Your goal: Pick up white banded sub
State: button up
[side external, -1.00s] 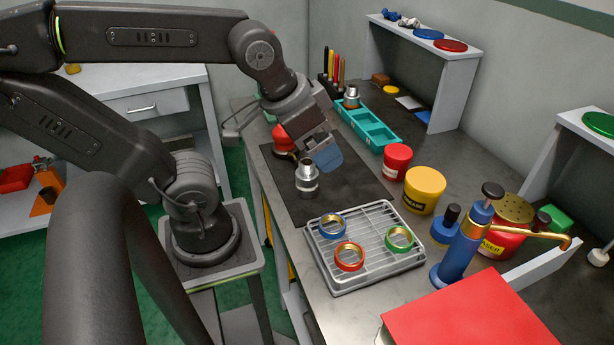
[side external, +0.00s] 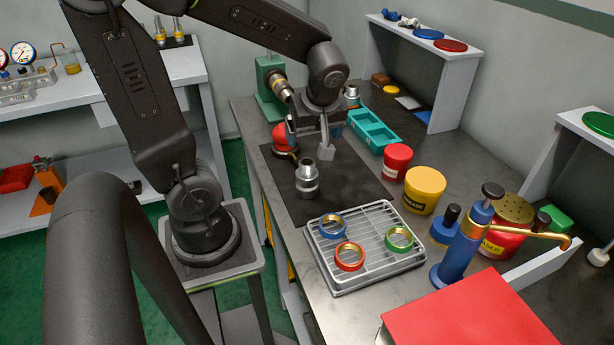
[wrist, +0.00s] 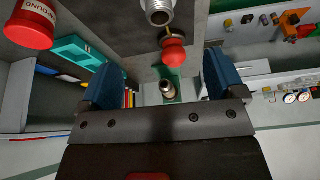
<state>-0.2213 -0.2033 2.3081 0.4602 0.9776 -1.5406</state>
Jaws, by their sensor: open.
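A silver metal sub (side external: 307,180) with a threaded top stands upright on the black mat (side external: 350,182); it also shows at the top of the wrist view (wrist: 158,10). Another sub (side external: 352,96) stands at the far end of the teal tray (side external: 374,131).
A red ball-shaped object (side external: 284,138) is on the mat's left side, close to my gripper. A grey rack (side external: 330,285) with blue, red and green rings is in front. A red can (side external: 397,162) and yellow tub (side external: 424,190) stand right. The mat's right half is clear.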

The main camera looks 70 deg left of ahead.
aim_at(308, 162)
jog(key=x, duration=0.8)
jog(key=shift+a+f, duration=0.1)
jog(key=shift+f, duration=0.1)
jog(key=shift+d+x, duration=0.15)
jog(key=shift+x, duration=1.2)
jog(key=shift+d+x, duration=0.15)
jog(key=shift+x, duration=1.15)
jog(key=shift+f, duration=0.15)
jog(key=c, duration=1.2)
jog(key=shift+c, duration=0.3)
